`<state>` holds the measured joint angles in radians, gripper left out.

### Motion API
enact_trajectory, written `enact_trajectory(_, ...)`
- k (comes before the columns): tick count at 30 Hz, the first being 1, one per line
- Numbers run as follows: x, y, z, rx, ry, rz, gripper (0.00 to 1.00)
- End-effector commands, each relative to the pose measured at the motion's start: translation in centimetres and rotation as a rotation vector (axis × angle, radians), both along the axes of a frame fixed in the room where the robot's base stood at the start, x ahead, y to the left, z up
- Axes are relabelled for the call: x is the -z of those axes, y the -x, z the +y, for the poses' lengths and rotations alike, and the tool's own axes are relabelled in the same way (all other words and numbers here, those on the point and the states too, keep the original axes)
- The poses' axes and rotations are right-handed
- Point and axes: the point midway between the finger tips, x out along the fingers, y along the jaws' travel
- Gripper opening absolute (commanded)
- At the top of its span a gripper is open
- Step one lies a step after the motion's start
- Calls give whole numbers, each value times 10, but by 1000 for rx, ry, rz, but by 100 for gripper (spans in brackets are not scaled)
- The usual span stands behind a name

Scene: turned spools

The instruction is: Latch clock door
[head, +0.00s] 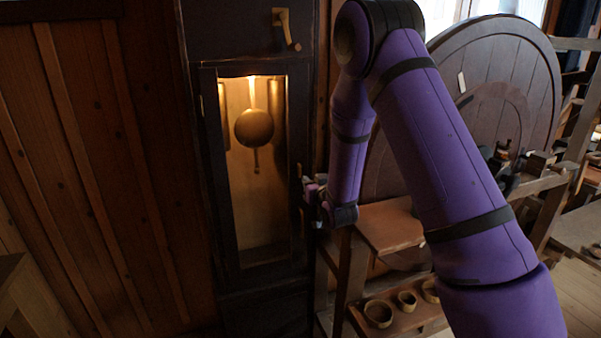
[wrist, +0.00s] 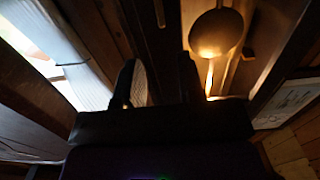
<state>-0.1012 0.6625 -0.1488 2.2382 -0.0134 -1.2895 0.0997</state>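The tall dark clock case stands upright against the wall in the head view. Its narrow framed door (head: 228,185) looks in line with the case; I cannot tell if a small gap remains. A round pendulum bob (head: 254,127) hangs in the lit interior, and it shows in the wrist view (wrist: 216,33). A tan lever-like piece (head: 287,28) is on the case above the door's right side; I cannot tell if it is the latch. My gripper (head: 313,196) is beside the door's right edge. In the wrist view my gripper (wrist: 159,75) has its fingers apart, with nothing clearly between them.
A large dark wooden wheel (head: 500,75) and a wooden bench frame stand to the right, behind my arm. Plank wall (head: 90,160) fills the left side.

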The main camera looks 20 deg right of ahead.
Motion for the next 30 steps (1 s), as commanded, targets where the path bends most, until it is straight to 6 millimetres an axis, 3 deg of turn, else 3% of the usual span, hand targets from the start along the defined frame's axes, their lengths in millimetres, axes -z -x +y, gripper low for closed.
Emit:
enact_trajectory(3,11,-1,1,-6,4,-26,35)
enact_trajectory(8,13,-8,1,-9,5,-39,35)
enact_trajectory(22,12,-83,1,-8,6,-38,35)
enact_trajectory(30,12,-107,1,-8,5,-37,35)
